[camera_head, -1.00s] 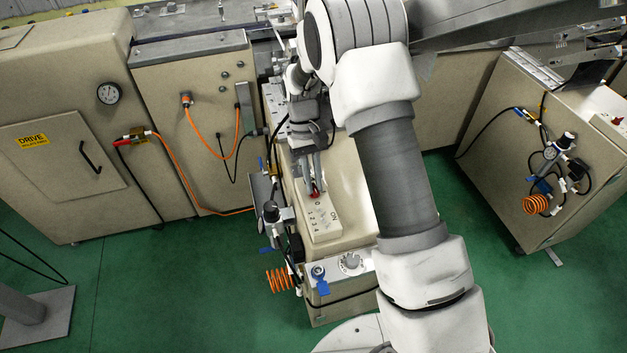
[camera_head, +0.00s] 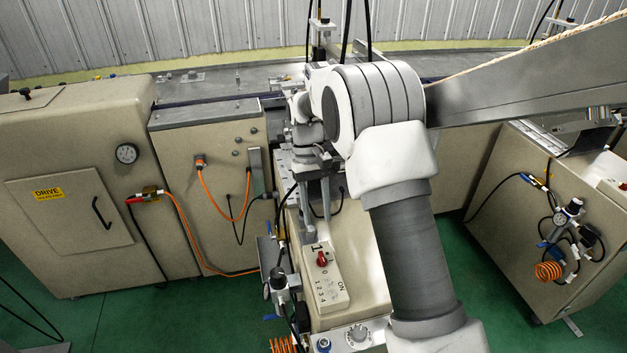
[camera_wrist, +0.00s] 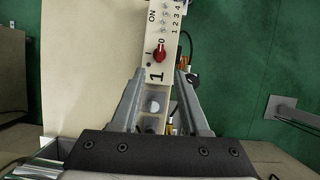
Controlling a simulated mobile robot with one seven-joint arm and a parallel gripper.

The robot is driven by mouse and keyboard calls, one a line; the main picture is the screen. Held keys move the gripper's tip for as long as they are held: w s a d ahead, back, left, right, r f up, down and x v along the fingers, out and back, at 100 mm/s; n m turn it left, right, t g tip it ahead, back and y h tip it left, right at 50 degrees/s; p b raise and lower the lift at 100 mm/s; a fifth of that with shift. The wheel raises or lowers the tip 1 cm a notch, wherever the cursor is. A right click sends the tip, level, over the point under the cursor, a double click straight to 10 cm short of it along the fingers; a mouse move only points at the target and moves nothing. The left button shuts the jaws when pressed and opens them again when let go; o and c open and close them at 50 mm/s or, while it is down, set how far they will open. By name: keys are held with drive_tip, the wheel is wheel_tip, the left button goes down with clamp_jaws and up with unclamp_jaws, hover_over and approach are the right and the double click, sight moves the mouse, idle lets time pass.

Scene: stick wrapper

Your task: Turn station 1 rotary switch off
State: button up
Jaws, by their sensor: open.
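The station 1 rotary switch (camera_head: 322,259) is a small red knob on a white panel (camera_head: 327,284) marked 1, 0, ON and a row of numbers. In the wrist view the red knob (camera_wrist: 160,54) sits between the marks I and 0, just beyond the fingertips. Its pointer looks closer to the 0 side, but I cannot tell its exact setting. My gripper (camera_head: 315,226) is open and empty, with its fingers pointing down above and behind the panel. In the wrist view its two fingers (camera_wrist: 159,75) stand apart on either side of the panel's end, not touching the knob.
The panel lies on a beige cabinet (camera_head: 360,255). A grey dial (camera_head: 358,333) and air fittings with an orange coil are at its front and left. A drive cabinet (camera_head: 70,215) stands left, another beige unit (camera_head: 545,220) right. Green floor (camera_head: 470,270) lies between.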

drive_tip(key=v, duration=0.7)
drive_tip(key=shift+p, duration=0.4)
drive_tip(key=shift+w+a+r, duration=0.1)
drive_tip(key=shift+r, duration=0.05)
